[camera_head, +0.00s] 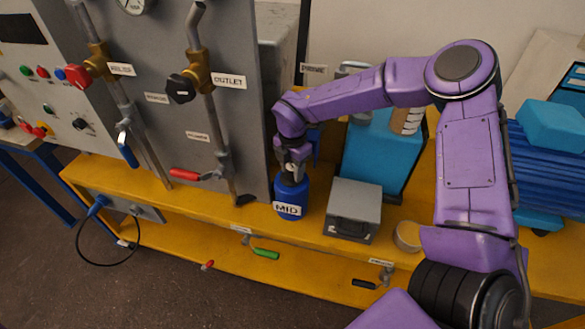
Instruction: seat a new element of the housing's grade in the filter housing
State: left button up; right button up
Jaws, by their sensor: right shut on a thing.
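A blue cylinder (291,199) with a white "MID" label stands upright on the yellow bench, beside the grey panel. It looks like the filter housing. My right gripper (292,172) points down directly over it and is shut on a dark piece at its top. The fingers and wrist hide much of that piece, so I cannot tell if it is a lid or an element. A pale cylinder with brown bands (407,119), perhaps an element, stands in a blue bin (378,158) behind my right arm. My left gripper is not in view.
A grey box (353,209) with a handle stands just right of the blue cylinder. A round tan piece (407,236) lies farther right. The panel (224,122) with pipes and valves rises close on the left. Blue ribbed goods (550,158) lie at right.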

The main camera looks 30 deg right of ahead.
jog(key=shift+f, duration=0.2)
jog(key=o, duration=1.2)
jog(key=shift+o, duration=0.2)
notch_tip(320, 180, up, 11)
jog(key=shift+f+b, duration=0.2)
jog(key=shift+b, duration=0.45)
jog(key=shift+a, duration=0.1)
